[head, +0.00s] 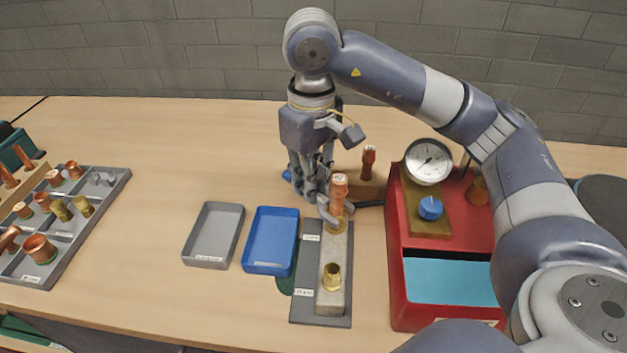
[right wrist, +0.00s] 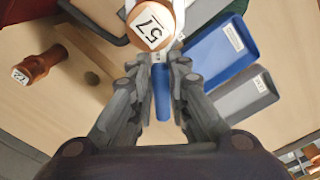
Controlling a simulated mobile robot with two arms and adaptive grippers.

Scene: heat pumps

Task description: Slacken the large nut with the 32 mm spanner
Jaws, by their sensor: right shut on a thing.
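My right gripper (head: 318,190) is shut on the blue-handled spanner (right wrist: 162,92). The blue end of the handle also shows left of the fingers in the head view (head: 287,175). I cannot tell whether the jaws are fully seated on the nut. The nut sits at the far end of a pale block (head: 322,297). A brass fitting (head: 332,277) stands nearer on that block. My left gripper is not in view.
A grey tray (head: 213,259) and a blue tray (head: 265,267) stand left of the block. A red case (head: 395,290) with a gauge (head: 428,161) stands close on its right. Another copper piece (head: 368,162) stands behind. A parts tray (head: 118,185) is far left.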

